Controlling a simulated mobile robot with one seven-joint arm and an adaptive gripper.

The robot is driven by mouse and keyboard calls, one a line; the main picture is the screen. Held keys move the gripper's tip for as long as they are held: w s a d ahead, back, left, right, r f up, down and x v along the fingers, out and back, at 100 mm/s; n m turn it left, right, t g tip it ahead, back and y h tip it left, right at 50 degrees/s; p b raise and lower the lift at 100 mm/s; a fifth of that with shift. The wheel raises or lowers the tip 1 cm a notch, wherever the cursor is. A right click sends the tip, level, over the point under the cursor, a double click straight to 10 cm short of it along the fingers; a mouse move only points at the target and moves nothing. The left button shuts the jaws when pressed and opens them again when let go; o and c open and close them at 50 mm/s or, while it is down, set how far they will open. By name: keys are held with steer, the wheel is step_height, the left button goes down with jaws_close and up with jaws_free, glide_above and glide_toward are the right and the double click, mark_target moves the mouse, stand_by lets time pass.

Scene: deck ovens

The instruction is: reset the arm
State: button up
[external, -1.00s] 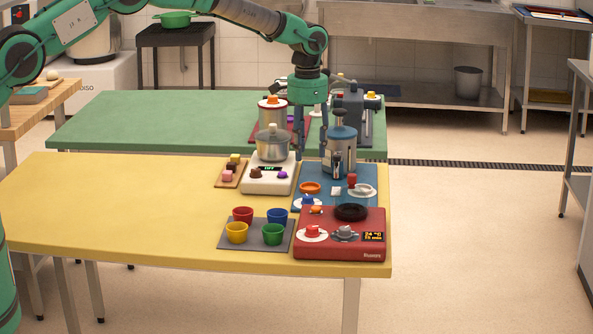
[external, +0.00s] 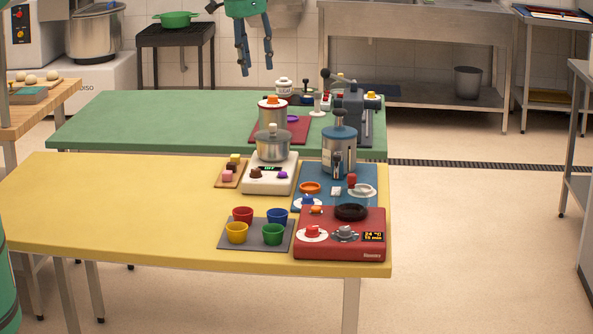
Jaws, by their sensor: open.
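My gripper (external: 256,67) hangs at the top of the external view, fingers pointing down and apart, with nothing between them. It is well above the tables and touches nothing. Most of my arm is out of the frame. Below it, a silver lidded pot (external: 272,147) sits on a white scale-like base (external: 268,183). A blue-and-grey canister (external: 339,155) stands on a blue mat (external: 314,171) to the right of the pot.
A yellow table (external: 120,210) carries a red device (external: 340,249), a grey mat (external: 256,246) with several coloured cups, and a small wooden board (external: 227,184). A green table (external: 130,120) stands behind. The yellow table's left side is clear.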

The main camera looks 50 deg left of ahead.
steer(key=s+a+r+t, duration=0.1)
steer(key=s+a+r, duration=0.1)
steer(key=s+r, duration=0.5)
steer(key=s+a+r+n, duration=0.1)
steer(key=s+r, duration=0.1)
steer(key=s, duration=0.9)
steer(key=s+a+r+t, duration=0.1)
steer(key=s+a+r, duration=0.1)
steer(key=s+r, duration=0.5)
steer(key=s+a+f+t, duration=0.1)
steer(key=s+f, duration=0.3)
steer(key=s, duration=0.9)
steer(key=s+a+f+n+t+b, duration=0.1)
steer(key=s+f, duration=0.3)
steer(key=s, duration=1)
steer(key=shift+s, duration=0.25)
steer(key=shift+a+r, duration=0.1)
